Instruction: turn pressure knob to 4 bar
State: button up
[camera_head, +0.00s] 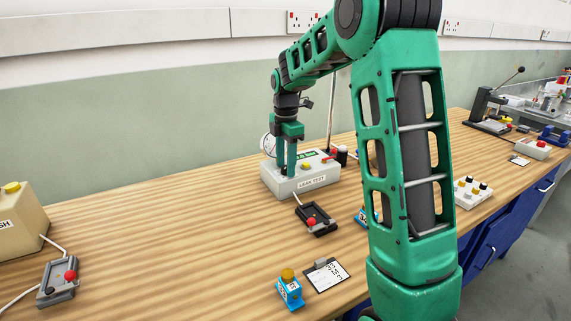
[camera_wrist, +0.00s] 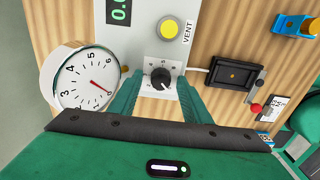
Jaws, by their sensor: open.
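The pressure knob (camera_wrist: 161,77) is a small round black knob with a white pointer mark and a printed scale around it, on the white LEAK TEST box (camera_head: 304,176). In the wrist view the pointer mark is at the knob's lower right edge. My gripper (camera_head: 286,165) points down over the box. In the wrist view my open gripper (camera_wrist: 160,92) has one green finger on each side of the knob; I cannot tell whether either touches it. A round white gauge (camera_wrist: 72,84) stands beside the box, its red needle toward the low end. In the head view my gripper hides the knob.
A yellow VENT button (camera_wrist: 169,28) and a green-digit display (camera_wrist: 118,10) lie beyond the knob. A black device with a red knob (camera_head: 314,220), a blue-and-yellow device (camera_head: 289,289) and a clipboard (camera_head: 328,275) are on the wooden bench. The bench's left middle is clear.

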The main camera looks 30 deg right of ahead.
jog(key=c, duration=1)
jog(key=shift+d, duration=0.2)
jog(key=shift+c, duration=0.2)
jog(key=shift+a, duration=0.15)
